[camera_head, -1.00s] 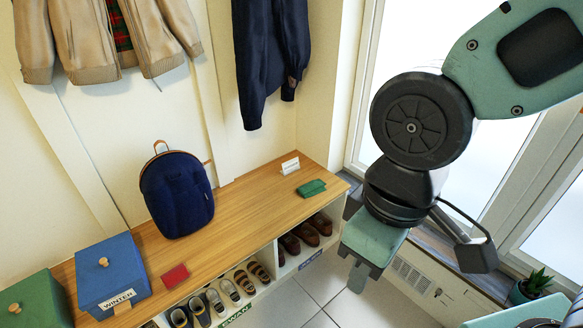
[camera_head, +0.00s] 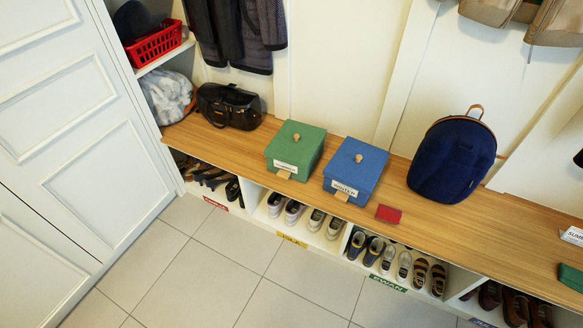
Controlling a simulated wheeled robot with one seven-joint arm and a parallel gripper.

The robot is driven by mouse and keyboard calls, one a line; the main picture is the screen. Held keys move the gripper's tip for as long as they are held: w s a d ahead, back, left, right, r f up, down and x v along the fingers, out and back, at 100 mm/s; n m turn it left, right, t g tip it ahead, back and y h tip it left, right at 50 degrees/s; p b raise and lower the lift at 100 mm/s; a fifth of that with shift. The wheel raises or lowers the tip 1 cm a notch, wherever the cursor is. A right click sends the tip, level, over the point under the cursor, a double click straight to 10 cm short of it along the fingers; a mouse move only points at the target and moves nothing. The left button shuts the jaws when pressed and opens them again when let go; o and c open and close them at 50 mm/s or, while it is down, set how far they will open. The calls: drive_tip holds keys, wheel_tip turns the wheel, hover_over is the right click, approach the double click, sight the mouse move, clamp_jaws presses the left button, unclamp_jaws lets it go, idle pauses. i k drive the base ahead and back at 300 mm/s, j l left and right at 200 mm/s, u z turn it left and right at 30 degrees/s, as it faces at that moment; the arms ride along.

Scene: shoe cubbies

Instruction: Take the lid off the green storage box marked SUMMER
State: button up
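The green storage box (camera_head: 298,158) stands on the wooden bench top, left of the blue box. A white label (camera_head: 286,167) is on its front; its lettering is too small to read surely. Its green lid (camera_head: 296,138) is on, with a round wooden knob (camera_head: 297,137) on top. A blue box (camera_head: 354,178) labelled WINTER, also lidded with a knob, stands right beside it with a small gap. My gripper is outside the head view now.
A black bag (camera_head: 228,106) lies left of the green box. A red wallet-like item (camera_head: 388,214) and a navy backpack (camera_head: 453,158) are to the right. Shoes fill cubbies below the bench top (camera_head: 190,137). The tiled floor (camera_head: 215,260) in front is clear.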

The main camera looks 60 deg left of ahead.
sight(297, 144)
drive_tip(key=u, duration=1.85)
drive_tip(key=i+j, duration=0.35)
drive_tip(key=i, duration=0.15)
drive_tip(key=i+j, duration=0.3)
drive_tip(key=i, duration=0.15)
drive_tip(key=i+j, duration=0.35)
drive_tip(key=i, duration=0.15)
drive_tip(key=i+j, duration=0.35)
drive_tip(key=i, duration=0.15)
